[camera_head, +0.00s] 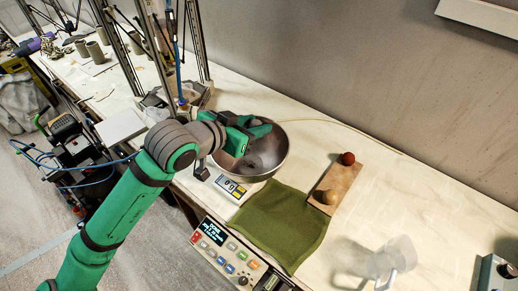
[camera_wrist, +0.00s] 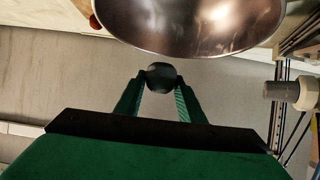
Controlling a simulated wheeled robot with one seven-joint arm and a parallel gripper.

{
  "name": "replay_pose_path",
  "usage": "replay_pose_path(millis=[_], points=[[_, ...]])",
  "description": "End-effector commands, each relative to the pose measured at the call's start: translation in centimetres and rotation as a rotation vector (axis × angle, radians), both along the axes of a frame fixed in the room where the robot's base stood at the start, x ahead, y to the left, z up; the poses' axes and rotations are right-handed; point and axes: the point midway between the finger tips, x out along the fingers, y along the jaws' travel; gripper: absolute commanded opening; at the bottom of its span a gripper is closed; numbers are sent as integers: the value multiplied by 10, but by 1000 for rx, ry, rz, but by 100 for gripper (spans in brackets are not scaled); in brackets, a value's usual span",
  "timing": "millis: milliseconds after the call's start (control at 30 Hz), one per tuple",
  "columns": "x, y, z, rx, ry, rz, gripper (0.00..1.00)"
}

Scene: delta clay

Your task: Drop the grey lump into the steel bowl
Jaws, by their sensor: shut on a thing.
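My gripper (camera_wrist: 160,82) is shut on the grey lump (camera_wrist: 161,75), a dark, roundish piece held between the two green fingertips in the wrist view. The steel bowl (camera_wrist: 205,25) fills the top of that view, with its rim just beyond the lump. In the head view the steel bowl (camera_head: 268,158) stands on the bench, and my gripper (camera_head: 250,128) is over its left and back part. The lump is hidden there by my gripper and arm. Its exact height above the bowl cannot be told.
A small scale (camera_head: 231,187) sits against the bowl's front. A green cloth (camera_head: 282,225) lies to the right, beside a wooden board (camera_head: 336,186) with a red ball (camera_head: 347,158) and a brown ball (camera_head: 329,197). A clear jug (camera_head: 392,258) stands front right. Metal posts rise behind left.

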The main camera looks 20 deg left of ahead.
Motion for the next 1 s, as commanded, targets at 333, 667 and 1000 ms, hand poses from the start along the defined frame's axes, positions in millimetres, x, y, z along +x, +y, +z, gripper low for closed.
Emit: replay_pose_path(millis=[333,667,1000], points=[[-1,1,-35,-4,1,2,12],[0,0,-55,0,0,-1,12],[0,0,-57,0,0,0,45]])
